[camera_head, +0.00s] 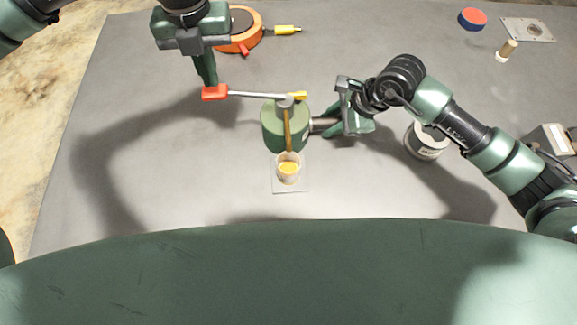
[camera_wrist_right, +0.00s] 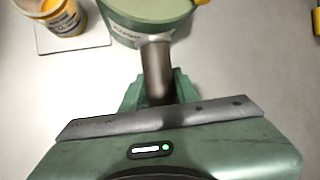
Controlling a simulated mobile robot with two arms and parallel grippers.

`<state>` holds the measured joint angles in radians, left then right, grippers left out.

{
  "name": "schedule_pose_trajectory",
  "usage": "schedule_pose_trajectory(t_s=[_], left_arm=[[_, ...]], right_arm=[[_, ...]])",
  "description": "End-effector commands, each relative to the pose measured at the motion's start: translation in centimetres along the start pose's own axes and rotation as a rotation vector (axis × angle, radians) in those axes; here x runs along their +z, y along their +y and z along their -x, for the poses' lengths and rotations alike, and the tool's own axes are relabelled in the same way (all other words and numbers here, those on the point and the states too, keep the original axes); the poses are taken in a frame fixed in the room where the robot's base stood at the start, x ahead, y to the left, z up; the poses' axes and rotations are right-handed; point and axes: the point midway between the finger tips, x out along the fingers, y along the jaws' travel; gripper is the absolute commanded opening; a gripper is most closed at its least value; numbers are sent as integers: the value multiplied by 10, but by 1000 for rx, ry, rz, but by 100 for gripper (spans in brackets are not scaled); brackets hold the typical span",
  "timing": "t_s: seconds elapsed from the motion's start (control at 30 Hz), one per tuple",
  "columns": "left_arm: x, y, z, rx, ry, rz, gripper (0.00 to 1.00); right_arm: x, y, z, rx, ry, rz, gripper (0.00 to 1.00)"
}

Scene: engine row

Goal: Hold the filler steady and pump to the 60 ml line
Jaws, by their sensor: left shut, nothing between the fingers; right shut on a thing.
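The filler is a green canister (camera_head: 271,133) standing on the table, with a grey side handle (camera_head: 322,125), a metal pump lever (camera_head: 255,95) and a yellow spout (camera_head: 288,130). My right gripper (camera_head: 338,123) is shut on the side handle, which also shows in the right wrist view (camera_wrist_right: 157,65). My left gripper (camera_head: 208,82) is shut and empty, its fingertips at the lever's red grip (camera_head: 214,93); contact is hard to tell. A measuring cup (camera_head: 288,177) holding yellow liquid stands under the spout. Its marks are too small to read.
The cup stands on a pale square plate (camera_head: 304,184). An orange round device (camera_head: 240,42) lies behind my left gripper. A grey-white round container (camera_head: 424,144) stands right, below my right arm. A red-and-blue disc (camera_head: 473,18) and metal plate (camera_head: 528,30) lie far right.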

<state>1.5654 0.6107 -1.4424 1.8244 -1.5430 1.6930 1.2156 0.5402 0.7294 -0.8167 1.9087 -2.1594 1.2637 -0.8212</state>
Motion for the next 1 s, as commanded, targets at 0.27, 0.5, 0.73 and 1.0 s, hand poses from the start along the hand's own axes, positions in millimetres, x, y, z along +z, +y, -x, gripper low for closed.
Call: schedule_pose_trajectory(t_s=[0.27, 0.5, 0.73, 1.0], left_arm=[[0, 0, 0, 0, 0, 0, 0], [0, 0, -10, 1, 1, 0, 0], [0, 0, -22, 0, 2, 0, 0], [-1, 0, -36, -1, 3, -1, 0]], right_arm=[[0, -1, 1, -3, -1, -1, 0], [0, -1, 1, -3, -1, -1, 0], [0, -1, 1, -3, -1, -1, 0], [1, -1, 1, -3, -2, 0, 0]])
